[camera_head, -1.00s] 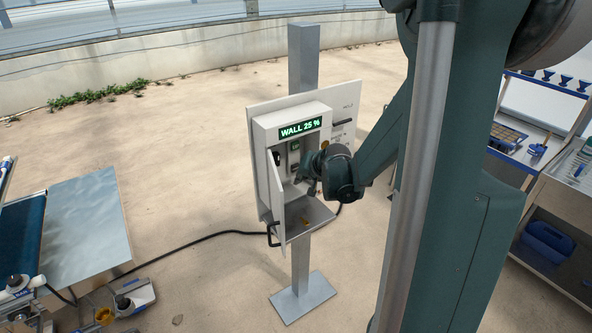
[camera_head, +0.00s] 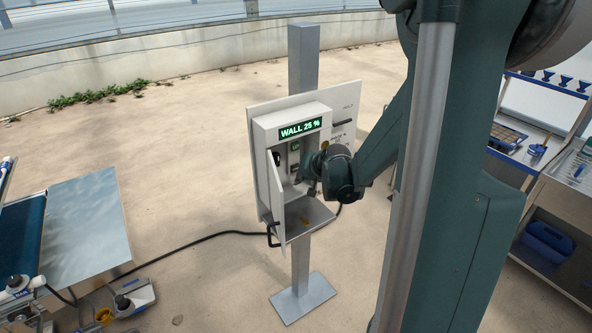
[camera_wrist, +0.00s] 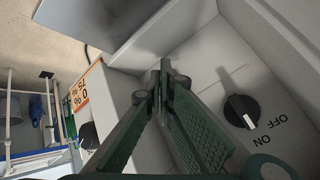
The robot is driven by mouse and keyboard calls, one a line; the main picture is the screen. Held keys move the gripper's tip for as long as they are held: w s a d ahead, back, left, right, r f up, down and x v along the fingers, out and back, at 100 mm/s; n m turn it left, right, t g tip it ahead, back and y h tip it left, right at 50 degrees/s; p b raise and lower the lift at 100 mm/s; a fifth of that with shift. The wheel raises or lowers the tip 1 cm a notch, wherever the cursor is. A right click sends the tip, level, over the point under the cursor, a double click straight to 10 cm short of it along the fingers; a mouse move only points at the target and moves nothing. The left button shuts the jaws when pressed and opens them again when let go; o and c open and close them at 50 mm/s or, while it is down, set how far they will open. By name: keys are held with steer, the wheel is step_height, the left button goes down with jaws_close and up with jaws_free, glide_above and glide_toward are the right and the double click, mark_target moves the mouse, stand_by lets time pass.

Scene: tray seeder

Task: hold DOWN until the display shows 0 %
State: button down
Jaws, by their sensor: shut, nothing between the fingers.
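The control box (camera_head: 262,128) stands on a grey post, and its lit green display (camera_head: 299,128) reads "WALL 25 %". Its door (camera_head: 278,205) hangs open on the left. Inside, a green button (camera_head: 295,146) shows, with a small grey control (camera_head: 294,168) below it; I cannot read which is DOWN. My gripper (camera_head: 309,185) is at the right of the box opening, in front of the interior. In the wrist view my gripper (camera_wrist: 162,80) is shut and empty, its tips close to a pale box surface; contact with a button cannot be made out.
The wrist view shows a black rotary knob (camera_wrist: 241,111) marked ON and OFF, and an orange-edged label (camera_wrist: 80,100). A black cable (camera_head: 190,243) runs left across the ground. A blue-topped table (camera_head: 90,225) is at left, shelving (camera_head: 560,205) at right.

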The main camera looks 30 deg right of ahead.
steer(key=shift+w+b, duration=0.35)
steer(key=shift+w, duration=0.5)
stand_by(7.2)
